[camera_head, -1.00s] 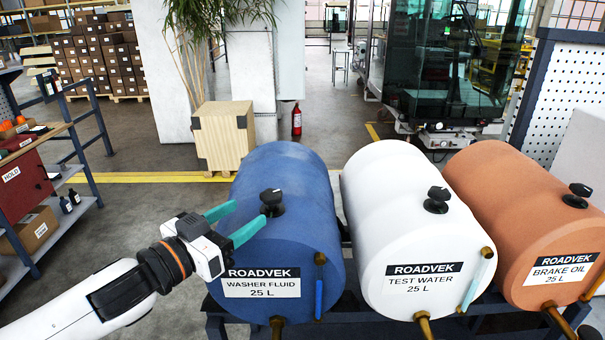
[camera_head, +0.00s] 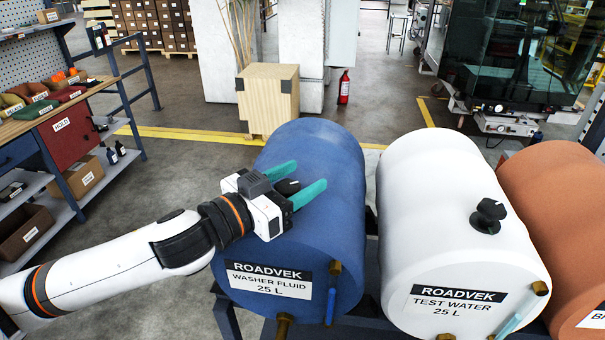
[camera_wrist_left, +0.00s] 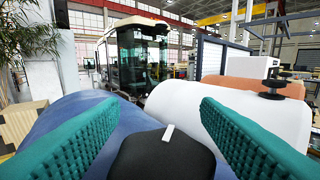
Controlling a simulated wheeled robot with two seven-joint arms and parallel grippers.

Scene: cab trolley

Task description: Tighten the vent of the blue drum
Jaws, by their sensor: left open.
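The blue drum (camera_head: 325,225) lies on its side, with a label reading washer fluid on its front end. Its vent, a black knob (camera_head: 288,187), stands on top of the drum. My left gripper (camera_head: 304,182) is open, with its teal fingers on either side of the vent knob. In the left wrist view the vent knob (camera_wrist_left: 163,155) sits low between the two spread fingers, with a pale mark on its top. I see a gap between each finger and the knob there. My right gripper is not in view.
A white drum (camera_head: 430,190) with its own black knob (camera_head: 488,215) lies to the right, and an orange drum (camera_head: 560,190) beyond it. A wooden box (camera_head: 268,100) stands on the floor behind. A workbench with bins (camera_head: 40,110) is at the left.

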